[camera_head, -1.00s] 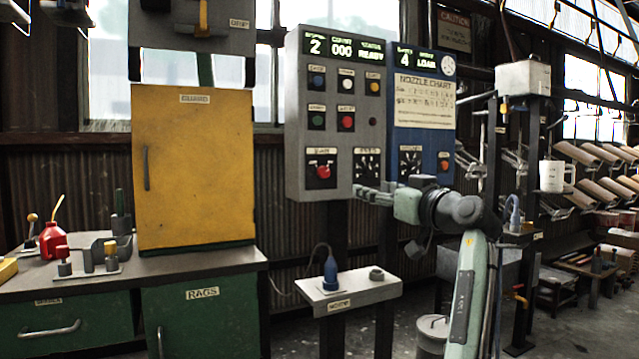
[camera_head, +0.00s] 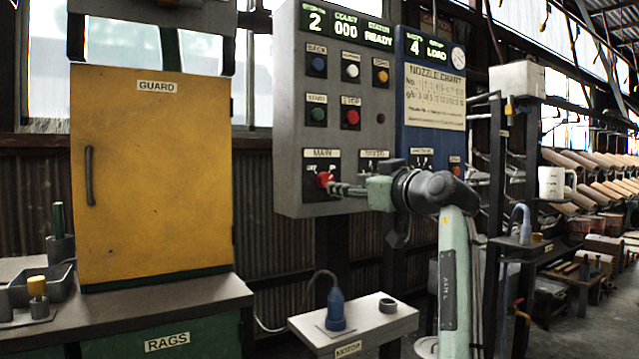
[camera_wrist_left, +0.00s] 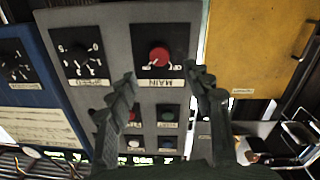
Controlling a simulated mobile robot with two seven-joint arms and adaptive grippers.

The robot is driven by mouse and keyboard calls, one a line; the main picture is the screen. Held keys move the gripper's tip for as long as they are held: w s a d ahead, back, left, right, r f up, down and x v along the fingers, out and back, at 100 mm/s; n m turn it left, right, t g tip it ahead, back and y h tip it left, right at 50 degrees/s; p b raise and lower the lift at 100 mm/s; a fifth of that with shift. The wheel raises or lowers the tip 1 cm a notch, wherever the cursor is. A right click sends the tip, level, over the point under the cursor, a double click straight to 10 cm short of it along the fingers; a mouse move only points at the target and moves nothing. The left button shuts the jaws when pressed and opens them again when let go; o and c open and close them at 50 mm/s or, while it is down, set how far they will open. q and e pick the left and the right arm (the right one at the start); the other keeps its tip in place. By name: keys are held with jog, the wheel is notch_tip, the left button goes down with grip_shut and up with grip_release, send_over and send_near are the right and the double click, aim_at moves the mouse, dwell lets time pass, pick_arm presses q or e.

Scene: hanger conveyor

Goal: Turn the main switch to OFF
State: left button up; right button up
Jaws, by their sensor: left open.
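The main switch (camera_head: 323,180) is a red knob on a black plate labelled MAIN, low on the grey control panel (camera_head: 292,150). Its plate marks are too small to read surely, so I cannot tell its setting. My left gripper (camera_head: 335,188) reaches leftwards to the knob and partly covers the dial to its right. In the left wrist view, upside down, the red knob (camera_wrist_left: 158,57) shows just beyond the gap between the open fingers of my left gripper (camera_wrist_left: 160,78). I cannot tell whether a finger touches it. My right gripper is not in view.
Buttons, including a red STOP button (camera_head: 351,115), sit above the switch. A blue panel (camera_head: 402,80) with a nozzle chart adjoins on the right. A yellow guard door (camera_head: 150,190) stands left.

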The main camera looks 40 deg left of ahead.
aim_at(328, 181)
pick_arm(q)
jog(key=shift+x, duration=4.05)
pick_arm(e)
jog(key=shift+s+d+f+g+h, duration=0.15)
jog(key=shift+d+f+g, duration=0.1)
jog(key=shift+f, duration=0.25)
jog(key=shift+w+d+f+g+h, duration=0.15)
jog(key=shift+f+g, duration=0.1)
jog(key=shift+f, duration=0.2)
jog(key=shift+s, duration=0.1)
pick_arm(q)
jog(key=c, duration=1.2)
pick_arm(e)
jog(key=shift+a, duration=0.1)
